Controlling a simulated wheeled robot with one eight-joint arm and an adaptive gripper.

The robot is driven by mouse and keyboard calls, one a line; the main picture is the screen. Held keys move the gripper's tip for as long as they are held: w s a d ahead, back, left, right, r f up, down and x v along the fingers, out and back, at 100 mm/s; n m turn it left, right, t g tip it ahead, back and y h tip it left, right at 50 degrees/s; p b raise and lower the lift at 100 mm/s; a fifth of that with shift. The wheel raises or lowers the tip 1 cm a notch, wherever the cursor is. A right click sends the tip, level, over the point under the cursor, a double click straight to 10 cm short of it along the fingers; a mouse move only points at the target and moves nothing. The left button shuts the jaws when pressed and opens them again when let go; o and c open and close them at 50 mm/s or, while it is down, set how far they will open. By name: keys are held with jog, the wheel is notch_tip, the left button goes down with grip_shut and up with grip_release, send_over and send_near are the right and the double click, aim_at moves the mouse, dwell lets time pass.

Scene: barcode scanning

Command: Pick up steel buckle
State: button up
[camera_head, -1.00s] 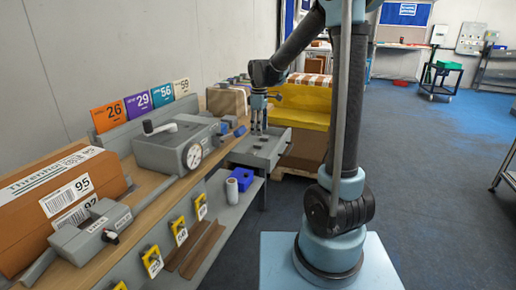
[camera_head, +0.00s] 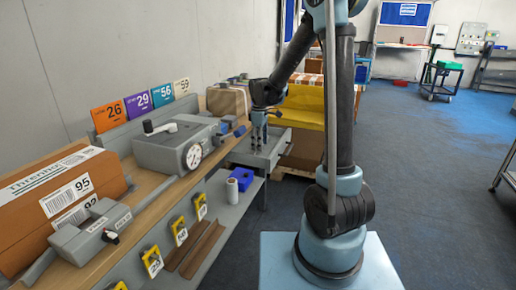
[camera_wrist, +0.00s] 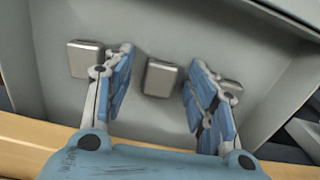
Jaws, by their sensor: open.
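In the wrist view, a small steel buckle (camera_wrist: 160,78) lies on the floor of a grey drawer, between and just beyond the two fingers.
A grey device with a dial (camera_head: 175,145) stands on the wooden bench, left of the drawer. Boxes (camera_head: 60,190) and numbered signs (camera_head: 137,105) line the wall. A blue box (camera_head: 241,178) sits on the lower shelf.

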jog(key=c, duration=1.1)
jog(key=shift+c, duration=0.2)
